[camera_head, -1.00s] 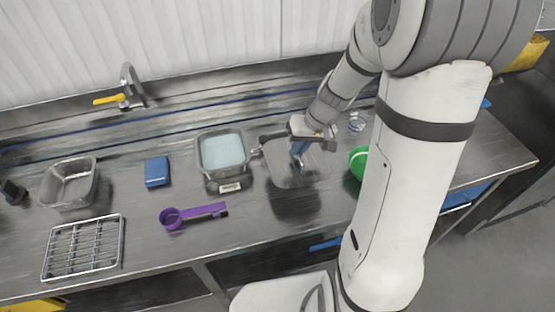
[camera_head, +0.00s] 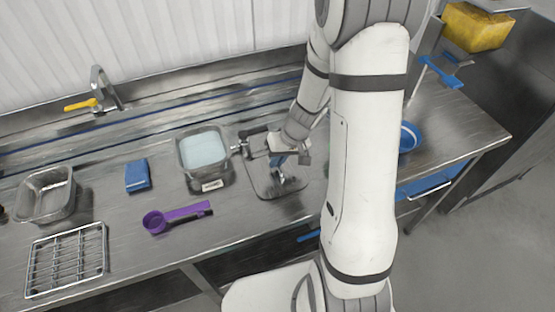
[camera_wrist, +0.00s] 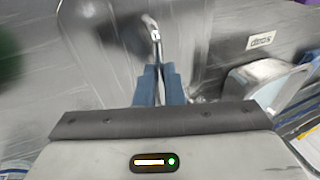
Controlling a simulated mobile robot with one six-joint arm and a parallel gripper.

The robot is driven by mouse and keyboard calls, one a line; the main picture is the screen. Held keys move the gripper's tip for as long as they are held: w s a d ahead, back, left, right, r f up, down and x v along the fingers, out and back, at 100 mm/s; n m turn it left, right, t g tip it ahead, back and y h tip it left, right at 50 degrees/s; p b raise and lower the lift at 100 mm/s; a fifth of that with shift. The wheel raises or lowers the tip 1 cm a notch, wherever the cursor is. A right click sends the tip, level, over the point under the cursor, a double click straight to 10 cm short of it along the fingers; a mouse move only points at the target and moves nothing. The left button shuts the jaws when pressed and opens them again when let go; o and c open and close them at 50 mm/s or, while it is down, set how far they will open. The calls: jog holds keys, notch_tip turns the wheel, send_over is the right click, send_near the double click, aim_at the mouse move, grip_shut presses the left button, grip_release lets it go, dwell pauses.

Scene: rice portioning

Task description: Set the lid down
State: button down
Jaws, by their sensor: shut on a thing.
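The lid (camera_head: 262,185) is a grey, see-through rectangular sheet lying flat at or just above the steel counter, right of the labelled container. I cannot tell whether it touches the counter. My gripper (camera_head: 280,177) is over the lid, its blue fingers pointing down. In the wrist view the fingertips (camera_wrist: 158,72) are closed together at the lid's small handle (camera_wrist: 153,30), and the lid (camera_wrist: 108,40) spreads around them, blurred. My arm hides part of the counter behind and to the right.
The labelled container (camera_head: 183,168) with pale contents stands just left of the lid. A purple scoop (camera_head: 180,215), blue block (camera_head: 137,175), empty clear container (camera_head: 47,215) and wire rack (camera_head: 68,258) are farther left. A blue-rimmed bowl (camera_head: 408,136) is at right.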

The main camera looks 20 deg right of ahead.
jog(key=c, duration=1.5)
grip_release()
jog(key=shift+c, duration=0.2)
jog(key=shift+d+r, duration=0.1)
jog(key=shift+r, duration=0.3)
jog(key=v, duration=1)
jog(key=s+a+r+t+h, duration=0.2)
jog(key=s+a+r+h, duration=0.1)
jog(key=s+r, duration=0.8)
jog(key=s, duration=0.3)
jog(key=shift+s+r+m+h+b, duration=0.15)
jog(key=shift+m+h+b, duration=0.15)
jog(key=shift+m+b, duration=0.1)
jog(key=shift+o, duration=0.3)
jog(key=shift+s+d, duration=0.15)
jog(key=shift+s, duration=0.15)
jog(key=shift+s+f+b, duration=0.1)
jog(key=shift+f+b, duration=0.2)
jog(key=shift+f, duration=0.05)
jog(key=shift+r, duration=0.1)
